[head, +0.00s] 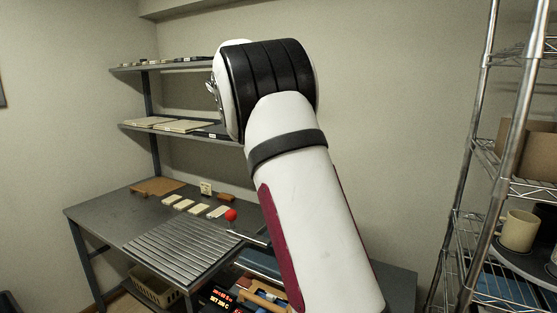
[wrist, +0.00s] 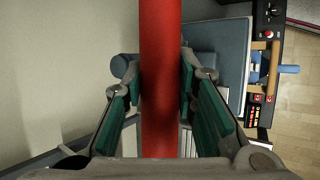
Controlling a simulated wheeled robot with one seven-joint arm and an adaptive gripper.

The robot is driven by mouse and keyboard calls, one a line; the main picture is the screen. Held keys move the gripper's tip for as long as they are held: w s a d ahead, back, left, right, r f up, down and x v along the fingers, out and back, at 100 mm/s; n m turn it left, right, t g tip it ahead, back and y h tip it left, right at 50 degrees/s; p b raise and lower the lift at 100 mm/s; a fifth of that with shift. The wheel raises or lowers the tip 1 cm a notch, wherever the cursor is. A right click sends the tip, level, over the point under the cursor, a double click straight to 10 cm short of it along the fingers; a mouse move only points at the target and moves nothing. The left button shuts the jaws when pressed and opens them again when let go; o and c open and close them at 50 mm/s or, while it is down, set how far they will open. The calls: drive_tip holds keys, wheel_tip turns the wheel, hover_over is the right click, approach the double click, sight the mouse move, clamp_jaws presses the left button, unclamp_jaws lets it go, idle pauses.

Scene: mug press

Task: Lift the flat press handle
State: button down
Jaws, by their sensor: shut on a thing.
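A red cylindrical bar, which I take to be the flat press handle (wrist: 160,40), runs from top to bottom through the middle of the wrist view. My gripper (wrist: 160,82) has its green-padded fingers on both sides of the bar and is shut on it. Behind it is a blue-grey press body (wrist: 220,45). In the head view my raised white arm hides the gripper and much of the press. A bluish flat plate (head: 258,263) shows beside the arm. A red ball knob (head: 231,215) on a grey rod shows left of the arm; I cannot tell which press it belongs to.
A grey workbench (head: 110,215) carries a ribbed metal rack (head: 185,250) and several pale flat pieces (head: 198,210). Wall shelves (head: 185,128) stand behind. A wire rack on the right holds a beige mug (head: 518,230). The press's control panel (wrist: 265,45) is at right.

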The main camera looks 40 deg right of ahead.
drive_tip(key=shift+d+r, duration=0.25)
drive_tip(key=shift+r, duration=0.05)
drive_tip(key=c, duration=1.3)
unclamp_jaws()
drive_tip(key=shift+d, duration=0.1)
drive_tip(key=shift+f, duration=0.1)
drive_tip(key=shift+w+a, duration=0.1)
drive_tip(key=shift+a, duration=0.15)
drive_tip(key=v, duration=1.1)
drive_tip(key=shift+a+r, duration=0.2)
drive_tip(key=shift+r, duration=0.1)
